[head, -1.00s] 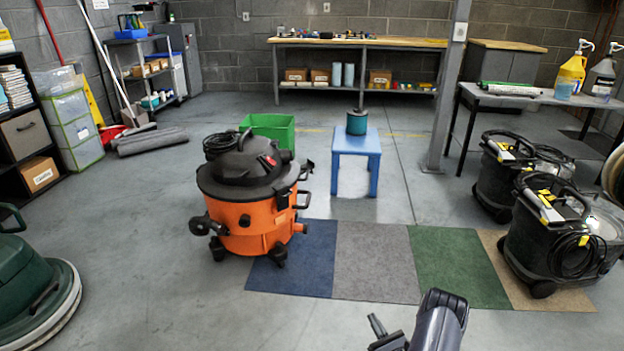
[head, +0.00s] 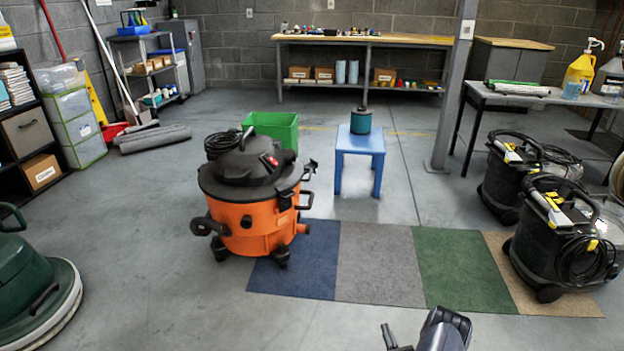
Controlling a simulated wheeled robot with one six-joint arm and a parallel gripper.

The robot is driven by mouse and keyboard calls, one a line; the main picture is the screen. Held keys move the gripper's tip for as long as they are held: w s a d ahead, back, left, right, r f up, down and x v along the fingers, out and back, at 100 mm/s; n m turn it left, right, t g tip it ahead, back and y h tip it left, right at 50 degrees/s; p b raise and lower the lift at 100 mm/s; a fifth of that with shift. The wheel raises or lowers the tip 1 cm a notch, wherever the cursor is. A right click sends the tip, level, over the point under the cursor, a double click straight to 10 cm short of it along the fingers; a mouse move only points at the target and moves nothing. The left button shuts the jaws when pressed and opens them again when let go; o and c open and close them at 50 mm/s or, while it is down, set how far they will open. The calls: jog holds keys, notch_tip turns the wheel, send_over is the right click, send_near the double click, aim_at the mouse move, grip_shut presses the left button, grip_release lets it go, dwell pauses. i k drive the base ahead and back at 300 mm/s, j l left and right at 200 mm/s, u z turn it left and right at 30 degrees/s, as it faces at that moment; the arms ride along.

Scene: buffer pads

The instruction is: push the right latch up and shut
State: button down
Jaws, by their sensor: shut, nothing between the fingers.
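An orange shop vacuum (head: 252,223) with a black lid stands upright left of centre, its front right part over the blue floor pad. My gripper (head: 386,331) shows only partly at the bottom edge. It is shut and empty, in front of the vacuum and to its right, well apart from it.
Blue, grey, green and tan pads (head: 380,263) lie in a row on the floor. A blue stool (head: 361,144) with a teal canister and a green bin (head: 274,127) stand behind. Black machines (head: 562,232) stand right, a green floor machine (head: 30,285) left.

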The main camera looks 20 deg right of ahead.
aim_at(313, 165)
jog(key=i+l+u, duration=0.15)
jog(key=i+l, duration=0.3)
jog(key=i+l+u, duration=0.2)
jog(key=i+l, duration=0.3)
jog(key=i+l+u, duration=0.15)
jog(key=i+l, duration=0.45)
jog(key=i+l+u, duration=0.15)
jog(key=i+l, duration=0.3)
jog(key=l, duration=0.15)
